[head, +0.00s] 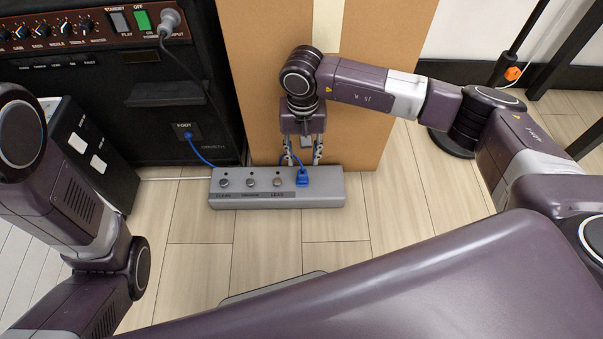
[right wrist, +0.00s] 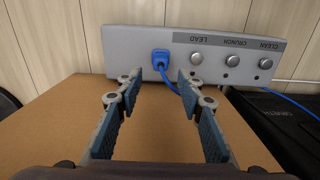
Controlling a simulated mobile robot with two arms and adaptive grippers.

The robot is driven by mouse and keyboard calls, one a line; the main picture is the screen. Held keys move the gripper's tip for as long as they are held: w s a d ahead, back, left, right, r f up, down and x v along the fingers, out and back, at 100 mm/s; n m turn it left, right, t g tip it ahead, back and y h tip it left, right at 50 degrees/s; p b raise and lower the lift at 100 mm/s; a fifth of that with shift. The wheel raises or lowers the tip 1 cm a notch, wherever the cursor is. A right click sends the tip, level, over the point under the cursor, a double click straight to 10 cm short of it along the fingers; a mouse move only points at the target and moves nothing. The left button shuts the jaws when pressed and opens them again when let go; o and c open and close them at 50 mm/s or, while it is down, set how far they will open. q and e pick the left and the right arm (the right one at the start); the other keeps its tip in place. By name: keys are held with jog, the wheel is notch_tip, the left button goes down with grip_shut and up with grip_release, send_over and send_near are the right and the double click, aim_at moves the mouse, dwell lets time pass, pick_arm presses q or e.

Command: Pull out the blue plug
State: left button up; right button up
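The blue plug (head: 302,178) sits in the right end of a grey footswitch box (head: 330,190) on the floor. It also shows in the right wrist view (right wrist: 160,59), seated in the box's face beside the LEAD button. Its blue cable (head: 204,159) runs to the FOOT jack of the black amplifier. My right gripper (head: 302,160) points down at the plug. In the right wrist view its fingers (right wrist: 159,82) are spread apart, with the plug just beyond the tips, roughly centred between them; nothing is held. My left arm shows at the left, but its gripper is out of view.
The black amplifier (head: 150,100) stands behind the box on the left, with a grey plug (head: 169,18) in its top panel. A cardboard box (head: 250,60) stands close behind my right gripper. A microphone stand is at the right. Floor before the box is mostly clear.

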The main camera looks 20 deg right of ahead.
aim_at(302, 172)
notch_tip(302, 172, down, 9)
jog(key=b, duration=0.6)
jog(key=shift+b, duration=0.3)
dwell(0.9)
jog(key=shift+c, duration=0.2)
grip_shut()
jog(key=shift+r, duration=0.1)
jog(key=shift+r+p, duration=2.3)
jog(key=shift+r, duration=0.65)
